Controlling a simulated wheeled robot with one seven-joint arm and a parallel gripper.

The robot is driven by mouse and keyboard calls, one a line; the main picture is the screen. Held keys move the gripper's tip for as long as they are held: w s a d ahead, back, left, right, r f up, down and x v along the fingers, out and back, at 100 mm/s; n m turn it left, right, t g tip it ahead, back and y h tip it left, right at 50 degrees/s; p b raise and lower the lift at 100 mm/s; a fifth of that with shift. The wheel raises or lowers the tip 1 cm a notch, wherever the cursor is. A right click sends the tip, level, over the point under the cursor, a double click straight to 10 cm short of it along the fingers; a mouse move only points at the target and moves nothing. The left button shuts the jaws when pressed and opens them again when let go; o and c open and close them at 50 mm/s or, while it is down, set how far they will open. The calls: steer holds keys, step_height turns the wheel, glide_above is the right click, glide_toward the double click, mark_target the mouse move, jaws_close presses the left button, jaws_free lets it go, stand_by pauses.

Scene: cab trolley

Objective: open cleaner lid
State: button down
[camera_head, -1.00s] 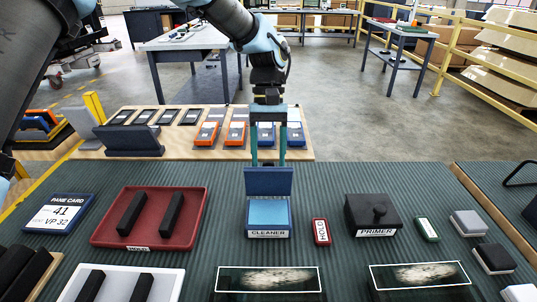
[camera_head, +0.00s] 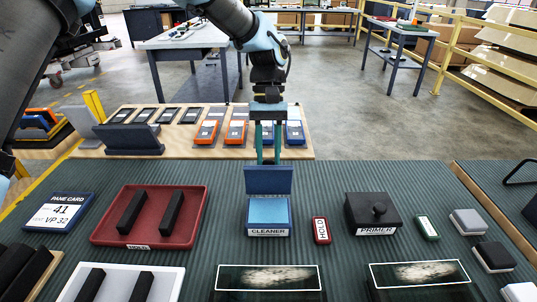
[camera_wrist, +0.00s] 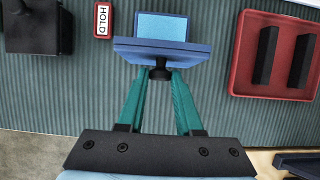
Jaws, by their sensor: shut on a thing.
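The blue cleaner box (camera_head: 269,230) stands on the ribbed mat, its label facing front and a light blue pad inside. Its dark blue lid (camera_head: 268,181) stands up at the back edge, open. In the wrist view the lid (camera_wrist: 165,51) is seen from behind, with a black knob (camera_wrist: 160,72) on its outer face. My gripper (camera_head: 268,160) is behind the lid. In the wrist view my gripper (camera_wrist: 160,76) has its teal fingertips closed on the knob. The knob is hidden behind the lid in the head view.
A red tray (camera_head: 150,215) with two black bars lies left. A red HOLD tag (camera_head: 321,230) stands close on the right, then the black primer box (camera_head: 373,213) with its knobbed lid. Framed panels (camera_head: 268,279) lie in front. A wooden board (camera_head: 180,150) with several devices lies behind.

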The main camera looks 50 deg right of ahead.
steer(key=shift+r, duration=0.1)
stand_by(0.8)
steer(key=shift+w+d+p, duration=0.15)
steer(key=shift+p, duration=0.45)
steer(key=shift+w+d+f+g+y+p, duration=0.2)
steer(key=shift+w+d+f+y+p, duration=0.1)
steer(key=shift+w+d+f+p, duration=0.2)
steer(key=shift+w+d+f+g+y+p, duration=0.2)
steer(key=shift+w+d+f+y+p, duration=0.1)
steer(key=shift+w+d+p, duration=0.25)
steer(key=shift+s, duration=0.15)
steer(key=c, duration=0.6)
jaws_free()
steer(key=shift+d+r, duration=0.1)
